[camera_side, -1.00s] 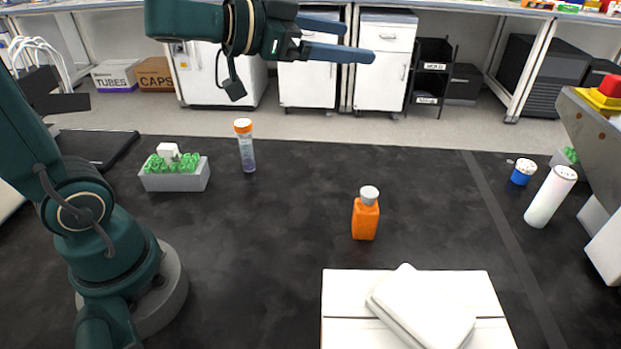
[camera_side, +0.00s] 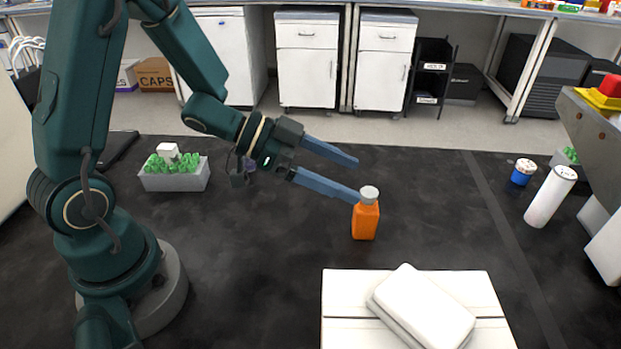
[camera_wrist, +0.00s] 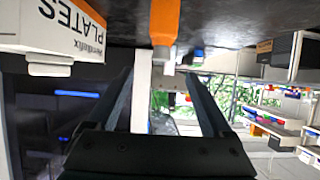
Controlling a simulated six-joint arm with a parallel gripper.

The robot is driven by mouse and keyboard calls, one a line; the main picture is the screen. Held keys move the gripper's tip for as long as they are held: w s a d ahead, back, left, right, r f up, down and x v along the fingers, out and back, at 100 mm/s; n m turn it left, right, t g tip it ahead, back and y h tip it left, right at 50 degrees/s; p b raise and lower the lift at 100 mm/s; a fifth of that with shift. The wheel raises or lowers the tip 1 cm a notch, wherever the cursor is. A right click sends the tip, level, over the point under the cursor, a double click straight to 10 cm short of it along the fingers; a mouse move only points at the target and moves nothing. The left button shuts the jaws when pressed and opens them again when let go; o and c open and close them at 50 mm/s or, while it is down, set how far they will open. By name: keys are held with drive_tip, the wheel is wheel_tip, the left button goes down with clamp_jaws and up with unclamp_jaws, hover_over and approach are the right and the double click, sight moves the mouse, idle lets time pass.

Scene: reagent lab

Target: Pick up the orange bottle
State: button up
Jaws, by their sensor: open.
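The orange bottle (camera_side: 366,221) with a grey-white cap stands upright on the black bench, right of the picture's middle. My gripper (camera_side: 358,179) is open and empty, its two blue fingers pointing right and slightly down. In the wrist view, the picture is upside down, and the orange bottle (camera_wrist: 164,22) shows at the top, cap downward, ahead of and between the spread fingers (camera_wrist: 165,72).
A white box (camera_side: 345,300) with a white case (camera_side: 425,308) on it stands in front of the bottle. A grey rack (camera_side: 175,181) with green tubes is at left. A white cylinder (camera_side: 550,197) and a blue jar (camera_side: 522,172) stand at right. Bench beside the bottle is clear.

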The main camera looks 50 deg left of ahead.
sight(354, 213)
wheel_tip(354, 213, down, 7)
drive_tip(key=shift+r, duration=0.15)
drive_tip(key=shift+x, duration=2.6)
clamp_jaws()
